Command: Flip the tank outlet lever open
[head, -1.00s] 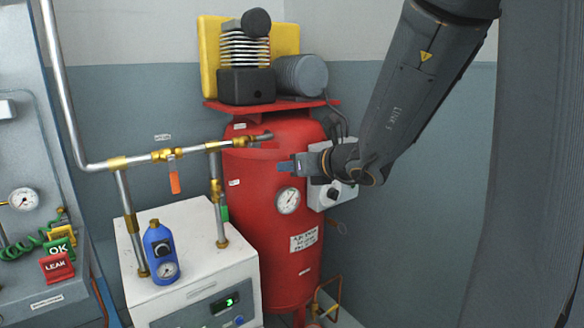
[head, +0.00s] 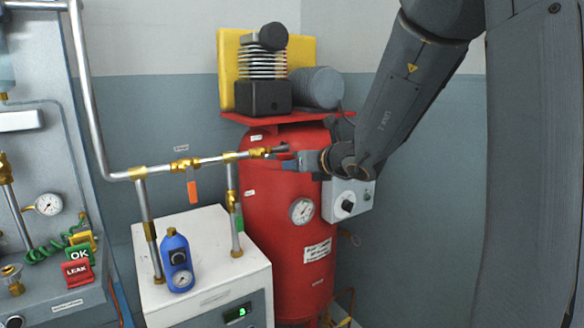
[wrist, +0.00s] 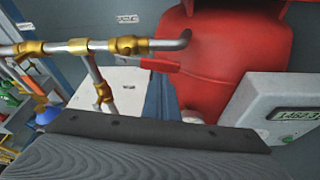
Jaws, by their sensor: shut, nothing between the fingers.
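The tank outlet lever (wrist: 160,64) is a red handle at the brass outlet valve (wrist: 127,45). In the wrist view it points right, roughly along the pipe end beside the red tank (wrist: 215,50). In the head view the outlet valve (head: 259,152) sits left of the tank (head: 280,225), and the red lever is hard to tell from the tank. My gripper (head: 289,164) is shut and empty, just below the pipe's right end. In the wrist view the blue-grey fingers (wrist: 158,103) stand just below the lever. I cannot tell if they touch it.
An orange handle (head: 192,192) and a green handle (head: 239,217) hang from the pipework. A blue bottle-shaped gauge device (head: 178,262) stands on the white cabinet (head: 222,262). A grey control box (head: 348,200) sits on the tank's right. The compressor (head: 262,85) is above.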

